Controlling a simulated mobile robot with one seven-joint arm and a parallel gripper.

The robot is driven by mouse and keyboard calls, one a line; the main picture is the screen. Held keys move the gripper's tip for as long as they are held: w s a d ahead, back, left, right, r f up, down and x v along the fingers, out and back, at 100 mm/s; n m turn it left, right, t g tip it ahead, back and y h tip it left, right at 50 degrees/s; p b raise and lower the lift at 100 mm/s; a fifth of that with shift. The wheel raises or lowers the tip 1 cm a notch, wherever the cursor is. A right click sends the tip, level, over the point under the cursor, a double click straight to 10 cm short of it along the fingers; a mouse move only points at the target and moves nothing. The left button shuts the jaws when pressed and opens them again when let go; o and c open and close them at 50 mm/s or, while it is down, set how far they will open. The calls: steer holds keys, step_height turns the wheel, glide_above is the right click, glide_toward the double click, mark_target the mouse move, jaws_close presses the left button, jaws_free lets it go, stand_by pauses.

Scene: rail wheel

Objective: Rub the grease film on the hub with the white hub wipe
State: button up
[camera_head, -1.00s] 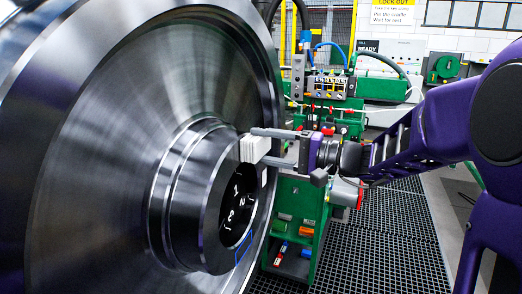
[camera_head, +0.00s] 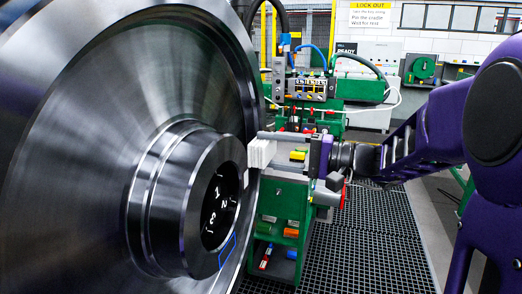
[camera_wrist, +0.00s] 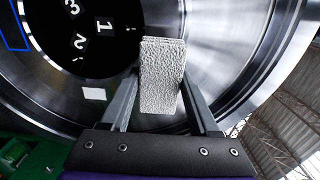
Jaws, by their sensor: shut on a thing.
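My gripper (camera_head: 272,151) is shut on the white hub wipe (camera_head: 261,152), a thick pale block with a rough face. In the wrist view the wipe (camera_wrist: 161,76) stands between the two fingers, in front of the wheel face. In the head view the wipe is just right of the upper right rim of the hub (camera_head: 165,210), with a narrow gap in the picture; I cannot tell the depth. The hub is a dark steel ring with a numbered bore. A small pale patch (camera_wrist: 94,93) and a blue outline (camera_head: 227,250) mark its end face. I cannot make out the grease film for certain.
The large steel wheel (camera_head: 75,130) fills the left side. A green cart (camera_head: 290,205) with valves, hoses and coloured items stands behind my gripper. Dark grating floor (camera_head: 370,240) lies open to the right. A wall sign (camera_head: 370,18) hangs at the back.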

stand_by(0.3)
steer(key=shift+b+v, duration=0.35)
steer(key=shift+v, duration=1.2)
